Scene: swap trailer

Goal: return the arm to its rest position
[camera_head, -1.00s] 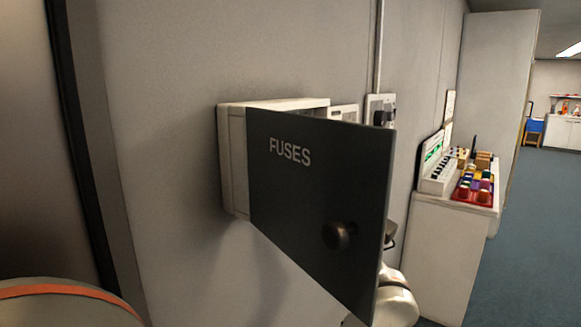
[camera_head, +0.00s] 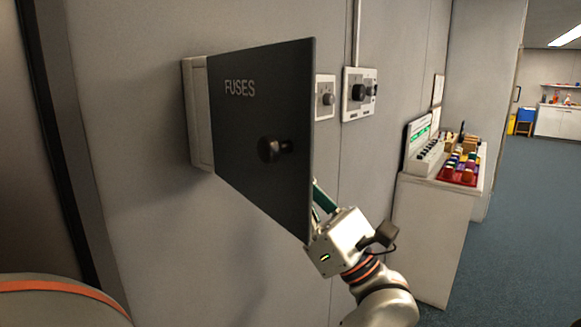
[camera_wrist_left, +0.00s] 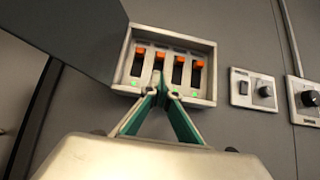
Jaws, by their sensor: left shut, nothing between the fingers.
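My left gripper (camera_head: 322,200) is below and right of the open fuse box door (camera_head: 245,130) in the head view, with its green fingers partly hidden behind the door edge. In the left wrist view its fingers (camera_wrist_left: 158,90) meet at the tips, shut and empty. They point towards the open fuse box (camera_wrist_left: 211,85), which also shows in the head view (camera_head: 198,115). Inside are several orange-topped switches (camera_wrist_left: 180,60) and green lights (camera_wrist_left: 134,83). The fingers overlap the box's lower edge in that view; contact cannot be told. My right gripper is not in view.
The dark door, lettered FUSES, stands out from the wall close to my left wrist. Wall controls (camera_head: 359,94) are right of the box. A white cabinet (camera_head: 436,240) bearing a panel and coloured blocks stands further right. Blue floor (camera_head: 520,230) lies open beyond.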

